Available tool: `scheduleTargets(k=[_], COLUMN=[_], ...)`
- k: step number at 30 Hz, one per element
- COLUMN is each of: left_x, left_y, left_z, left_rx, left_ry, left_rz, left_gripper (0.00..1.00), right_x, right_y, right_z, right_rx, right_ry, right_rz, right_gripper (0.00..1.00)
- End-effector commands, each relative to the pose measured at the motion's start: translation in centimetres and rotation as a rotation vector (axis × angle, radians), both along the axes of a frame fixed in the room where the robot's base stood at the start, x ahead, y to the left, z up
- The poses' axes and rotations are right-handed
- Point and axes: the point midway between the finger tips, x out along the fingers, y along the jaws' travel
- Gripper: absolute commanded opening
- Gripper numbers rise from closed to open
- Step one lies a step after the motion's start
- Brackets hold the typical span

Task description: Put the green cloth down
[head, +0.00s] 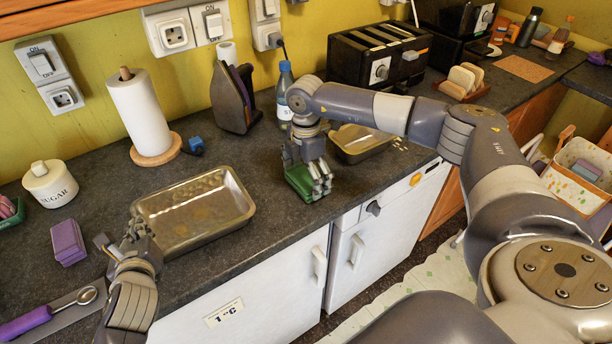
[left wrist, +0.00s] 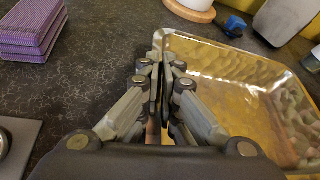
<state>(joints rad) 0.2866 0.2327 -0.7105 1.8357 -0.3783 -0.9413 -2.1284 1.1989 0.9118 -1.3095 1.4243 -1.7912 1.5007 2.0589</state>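The green cloth (head: 300,181) is a small folded pad near the counter's front edge, left of the small metal tray. My right gripper (head: 312,184) points down over it with its fingers around it, and appears shut on it. I cannot tell whether the cloth touches the counter. My left gripper (head: 140,232) is at the left rim of the large metal tray (head: 243,195). In the left wrist view my left gripper (left wrist: 161,65) has its fingers close together along the rim of that tray (left wrist: 225,45), seemingly pinching it. The fingers hide part of the rim.
A small metal tray (head: 358,147) stands behind and right of the cloth.

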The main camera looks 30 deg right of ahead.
Motion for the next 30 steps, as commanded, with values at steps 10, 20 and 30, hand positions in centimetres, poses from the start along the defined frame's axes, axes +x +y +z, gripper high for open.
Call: scheduleTargets(k=[10,20,30], left_x=[0.0,0.0,0.0], left_y=[0.0,0.0,0.0], left_z=[-0.1,-0.1,-0.1], left_rx=[0.001,0.001,0.001], left_ry=[0.001,0.001,0.001], left_rz=[0.0,0.0,0.0], left_gripper=[0.0,0.0,0.0], right_x=[0.0,0.1,0.0], right_y=[0.0,0.1,0.1], right_z=[0.4,6.4,11.7], right_rx=[0.0,0.001,0.0], right_ry=[-0.001,-0.005,-0.002], right_rz=[0.0,0.001,0.001], right_gripper=[1.0,1.0,1.0])
